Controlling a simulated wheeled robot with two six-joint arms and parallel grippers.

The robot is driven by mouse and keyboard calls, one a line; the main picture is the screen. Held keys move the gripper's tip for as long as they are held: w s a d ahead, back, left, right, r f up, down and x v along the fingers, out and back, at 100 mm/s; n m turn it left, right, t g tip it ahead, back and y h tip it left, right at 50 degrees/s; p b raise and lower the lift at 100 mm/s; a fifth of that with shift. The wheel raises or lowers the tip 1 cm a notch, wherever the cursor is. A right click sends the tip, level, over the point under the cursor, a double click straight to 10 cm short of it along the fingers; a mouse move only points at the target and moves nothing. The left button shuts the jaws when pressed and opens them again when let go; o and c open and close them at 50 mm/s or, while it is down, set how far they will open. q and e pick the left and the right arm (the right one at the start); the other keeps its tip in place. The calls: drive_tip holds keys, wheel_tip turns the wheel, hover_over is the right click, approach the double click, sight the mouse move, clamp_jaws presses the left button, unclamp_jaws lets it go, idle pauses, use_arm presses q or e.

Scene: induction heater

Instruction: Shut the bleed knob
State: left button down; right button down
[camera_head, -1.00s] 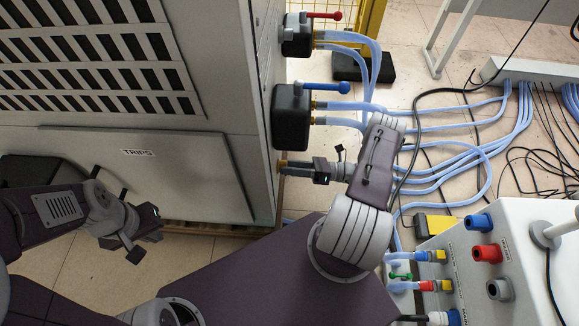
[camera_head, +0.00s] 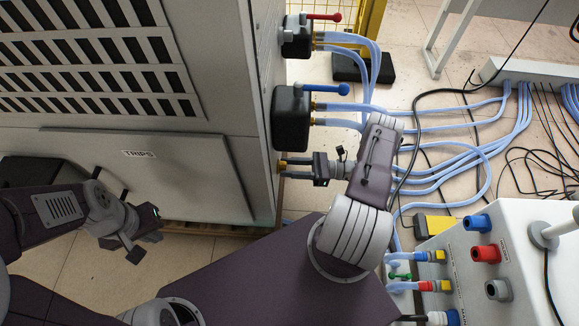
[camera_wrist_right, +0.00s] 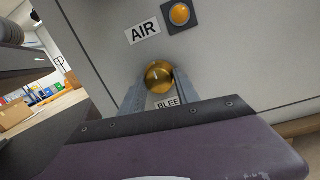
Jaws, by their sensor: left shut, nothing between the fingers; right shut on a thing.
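The bleed knob is a round brass knob (camera_wrist_right: 158,75) on the grey cabinet panel, above a label whose visible part reads "BLEE". In the head view the brass knob (camera_head: 282,167) shows at the cabinet's side, low and near the front corner. My right gripper (camera_head: 288,168) reaches it from the right, with a finger on either side, shut on it. In the right wrist view both grey fingers flank the knob, and the gripper body hides the lower part. My left gripper (camera_head: 127,248) is shut and empty in front of the cabinet, away from the knob.
An "AIR" label (camera_wrist_right: 143,31) and an amber lamp (camera_wrist_right: 180,14) sit above the knob. Blue-handled (camera_head: 325,89) and red-handled (camera_head: 320,16) valves with pale blue hoses stand farther back on the same side. A white unit with coloured sockets (camera_head: 486,253) is at right.

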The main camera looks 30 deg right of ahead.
drive_tip(key=shift+a, duration=0.1)
drive_tip(key=c, duration=1)
unclamp_jaws()
drive_tip(key=shift+o, duration=0.5)
drive_tip(key=v, duration=0.9)
drive_tip(key=shift+p, duration=0.3)
